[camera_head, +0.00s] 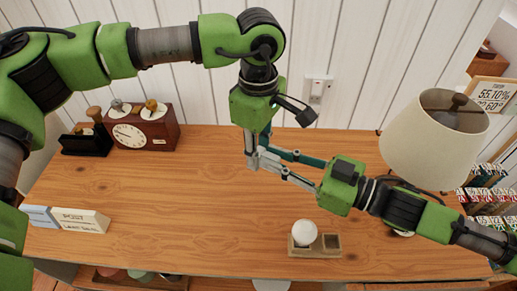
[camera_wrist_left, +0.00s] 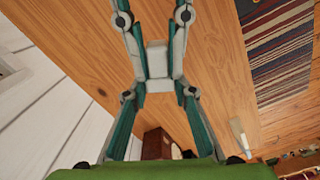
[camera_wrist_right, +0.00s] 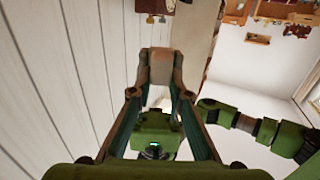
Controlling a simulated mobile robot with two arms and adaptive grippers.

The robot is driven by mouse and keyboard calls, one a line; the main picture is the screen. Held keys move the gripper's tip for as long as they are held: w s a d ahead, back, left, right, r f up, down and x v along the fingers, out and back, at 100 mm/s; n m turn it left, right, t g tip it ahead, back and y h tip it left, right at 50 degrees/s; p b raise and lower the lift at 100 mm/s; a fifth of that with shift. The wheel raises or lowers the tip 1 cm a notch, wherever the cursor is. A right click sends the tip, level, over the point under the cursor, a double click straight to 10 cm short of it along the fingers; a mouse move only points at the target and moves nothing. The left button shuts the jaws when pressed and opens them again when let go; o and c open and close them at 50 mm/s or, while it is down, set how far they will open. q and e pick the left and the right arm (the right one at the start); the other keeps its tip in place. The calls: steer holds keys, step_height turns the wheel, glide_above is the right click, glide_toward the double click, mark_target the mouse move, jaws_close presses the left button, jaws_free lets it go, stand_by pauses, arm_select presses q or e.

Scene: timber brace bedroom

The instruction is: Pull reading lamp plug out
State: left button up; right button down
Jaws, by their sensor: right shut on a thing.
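My left gripper (camera_head: 256,158) points down over the middle of the desk. My right gripper (camera_head: 262,162) reaches in from the right, and the two sets of fingers meet and overlap. A small pale block (camera_wrist_left: 157,58), possibly the plug, sits between the fingers in the left wrist view. My right gripper is shut on it; whether my left fingers also touch it I cannot tell. No cord is clearly visible. The white wall socket (camera_head: 318,88) is behind, right of my left wrist. The reading lamp's cream shade (camera_head: 430,145) stands at the right; my right arm partly hides its base.
The wooden desk (camera_head: 190,200) has clear room at the left and middle. A brown clock (camera_head: 163,130) and a dark box (camera_head: 85,145) stand at the back left, a white lettered block (camera_head: 82,220) at the front left. A wooden holder (camera_head: 328,246) with a white ball is in front.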

arm_select(q)
steer(key=shift+c, duration=0.3)
arm_select(e)
steer(key=c, duration=1.8)
jaws_free()
steer(key=shift+s+d, duration=0.1)
